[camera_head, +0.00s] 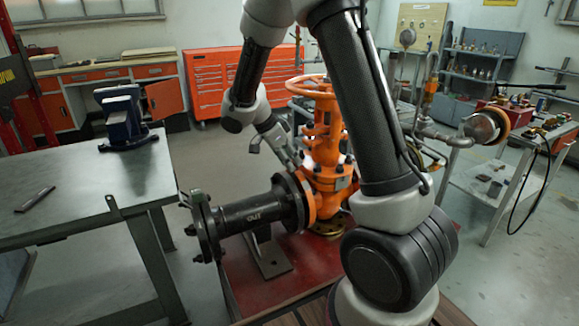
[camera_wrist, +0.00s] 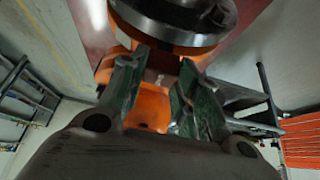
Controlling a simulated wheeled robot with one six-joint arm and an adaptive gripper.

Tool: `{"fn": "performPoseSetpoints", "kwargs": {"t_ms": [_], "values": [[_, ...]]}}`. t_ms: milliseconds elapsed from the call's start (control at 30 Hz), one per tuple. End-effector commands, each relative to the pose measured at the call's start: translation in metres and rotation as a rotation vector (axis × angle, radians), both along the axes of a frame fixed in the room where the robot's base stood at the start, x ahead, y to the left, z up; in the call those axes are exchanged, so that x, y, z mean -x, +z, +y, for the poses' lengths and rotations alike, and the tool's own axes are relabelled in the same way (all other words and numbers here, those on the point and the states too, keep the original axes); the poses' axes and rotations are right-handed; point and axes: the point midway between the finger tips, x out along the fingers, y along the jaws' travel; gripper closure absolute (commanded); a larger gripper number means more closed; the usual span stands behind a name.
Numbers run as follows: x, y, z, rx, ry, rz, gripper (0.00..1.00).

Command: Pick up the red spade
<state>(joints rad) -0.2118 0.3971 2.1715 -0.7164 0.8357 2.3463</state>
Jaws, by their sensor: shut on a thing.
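I cannot make out a red spade in either view. The orange gate valve (camera_head: 323,130) stands upright in the middle of the head view, bolted to a black flanged pipe (camera_head: 255,212). My gripper (camera_head: 294,163) is at the left side of the valve, partly lost against it. In the wrist view, the two fingers (camera_wrist: 158,92) stand apart, with orange valve body (camera_wrist: 149,108) showing between and beyond them. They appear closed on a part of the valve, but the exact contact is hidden. A dark round flange (camera_wrist: 180,22) lies beyond the fingertips.
A metal bench (camera_head: 90,190) with a blue vise (camera_head: 124,118) and a dark narrow bar (camera_head: 35,199) stands at left. A red tool cabinet (camera_head: 222,82) is behind. A cart (camera_head: 485,185) with fittings stands at right. Open floor lies between bench and valve.

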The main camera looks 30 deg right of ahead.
Motion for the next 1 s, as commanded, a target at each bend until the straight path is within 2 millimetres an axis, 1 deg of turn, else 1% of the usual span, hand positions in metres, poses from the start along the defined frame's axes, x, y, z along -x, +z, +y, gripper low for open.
{"fn": "performPoseSetpoints", "kwargs": {"t_ms": [33,233,433,600,767,1000], "values": [[-0.001,0.009,0.001,-0.002,0.000,-0.006,1.00],[0.000,0.047,0.000,-0.002,0.000,-0.006,1.00],[0.000,0.075,0.000,-0.002,-0.001,-0.003,1.00],[0.000,0.091,0.000,-0.001,-0.001,-0.003,1.00],[0.000,0.102,0.000,-0.001,0.000,-0.001,1.00],[-0.018,0.102,0.001,-0.001,-0.001,-0.001,1.00]]}}
